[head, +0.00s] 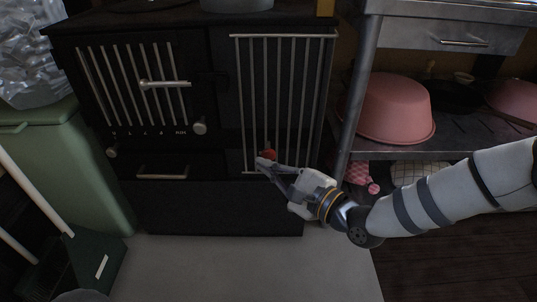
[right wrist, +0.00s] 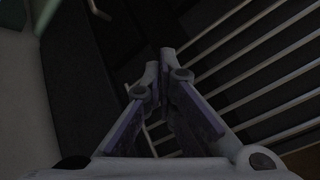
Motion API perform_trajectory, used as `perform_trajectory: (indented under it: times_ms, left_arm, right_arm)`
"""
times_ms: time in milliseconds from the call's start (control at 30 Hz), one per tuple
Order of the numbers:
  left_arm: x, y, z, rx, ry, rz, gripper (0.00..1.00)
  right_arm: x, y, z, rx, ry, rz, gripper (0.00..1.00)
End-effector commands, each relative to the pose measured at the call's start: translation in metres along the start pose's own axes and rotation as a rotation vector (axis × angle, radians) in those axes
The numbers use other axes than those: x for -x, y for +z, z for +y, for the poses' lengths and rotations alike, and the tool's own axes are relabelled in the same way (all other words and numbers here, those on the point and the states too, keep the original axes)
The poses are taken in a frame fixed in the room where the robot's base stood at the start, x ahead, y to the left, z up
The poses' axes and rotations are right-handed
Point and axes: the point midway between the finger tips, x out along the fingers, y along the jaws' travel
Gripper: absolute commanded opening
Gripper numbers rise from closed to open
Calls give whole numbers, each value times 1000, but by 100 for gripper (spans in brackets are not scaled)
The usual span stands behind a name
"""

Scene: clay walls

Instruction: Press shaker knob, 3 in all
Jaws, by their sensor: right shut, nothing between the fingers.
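A black stove (head: 160,215) with metal bars on its front stands ahead of me. A small red knob (head: 269,152) sits low on its right side, at the lower part of the barred panel; I cannot tell for certain that it is the shaker knob. My right gripper (head: 262,163) is shut and empty, its fingertips just below the red knob in the head view. I cannot tell whether they touch it. In the right wrist view the closed fingertips (right wrist: 158,66) point toward dark surfaces beside pale bars, and no red knob shows there. My left gripper is not in view.
A metal shelf unit (head: 459,142) with a pink basin (head: 393,108) stands at right. A green bin (head: 75,160) stands at left. The pale floor slab (head: 250,270) in front is clear.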

Motion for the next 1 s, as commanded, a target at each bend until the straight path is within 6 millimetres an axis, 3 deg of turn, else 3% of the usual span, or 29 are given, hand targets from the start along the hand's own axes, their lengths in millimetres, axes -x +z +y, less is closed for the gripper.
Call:
perform_trajectory:
  times_ms: [167, 700, 1000]
  left_arm:
    - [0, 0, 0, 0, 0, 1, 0]
    - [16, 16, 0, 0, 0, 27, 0]
    - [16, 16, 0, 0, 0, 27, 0]
  right_arm:
    - [1, 0, 1, -1, 2, 1, 0]
    - [34, 25, 24, -2, 1, 1, 0]
    - [35, 24, 26, -1, 2, 1, 0]
